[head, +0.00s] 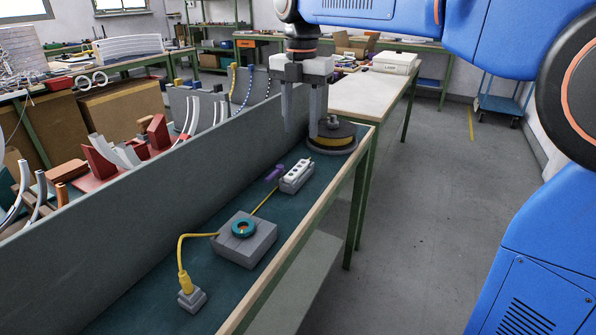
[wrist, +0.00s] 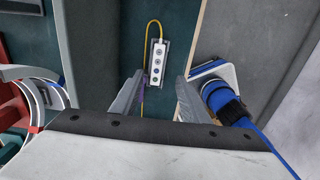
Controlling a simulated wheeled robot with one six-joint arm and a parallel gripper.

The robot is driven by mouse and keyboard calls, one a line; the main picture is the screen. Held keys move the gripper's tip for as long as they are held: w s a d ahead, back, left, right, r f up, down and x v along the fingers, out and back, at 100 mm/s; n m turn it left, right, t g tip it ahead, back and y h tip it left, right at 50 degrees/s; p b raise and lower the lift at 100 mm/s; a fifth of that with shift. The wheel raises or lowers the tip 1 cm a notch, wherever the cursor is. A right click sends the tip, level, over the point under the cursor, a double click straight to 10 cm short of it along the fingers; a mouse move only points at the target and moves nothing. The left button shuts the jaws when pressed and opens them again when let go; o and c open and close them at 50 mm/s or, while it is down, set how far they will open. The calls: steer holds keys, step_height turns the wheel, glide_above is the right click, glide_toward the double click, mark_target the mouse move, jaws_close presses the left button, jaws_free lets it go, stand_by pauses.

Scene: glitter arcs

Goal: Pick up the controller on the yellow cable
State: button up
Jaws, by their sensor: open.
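The controller (head: 298,173) is a slim white box with several dark round spots on its face, lying in a grey holder on the teal bench top. In the wrist view the controller (wrist: 157,63) lies ahead, between the directions of my two fingers. The yellow cable (head: 261,204) runs along the bench by it; in the wrist view the cable (wrist: 146,62) loops around its far end and down its left side. My gripper (head: 301,127) is open and empty, pointing down above the bench, apart from the controller. The wrist view shows both fingers (wrist: 158,92) spread.
A grey block (head: 246,250) with a teal ring (head: 243,228) and a yellow plug on a grey base (head: 192,299) stand nearer. A purple piece (head: 275,172) lies beside the controller. A round reel (head: 331,147) stands behind. A tall grey panel (head: 150,190) borders the bench's left.

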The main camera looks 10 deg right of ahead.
glide_above(298, 168)
steer(key=f, duration=0.5)
steer(key=shift+d, duration=0.35)
steer(key=f, duration=0.3)
steer(key=shift+a+f, duration=0.4)
steer(key=shift+f, duration=0.75)
jaws_close()
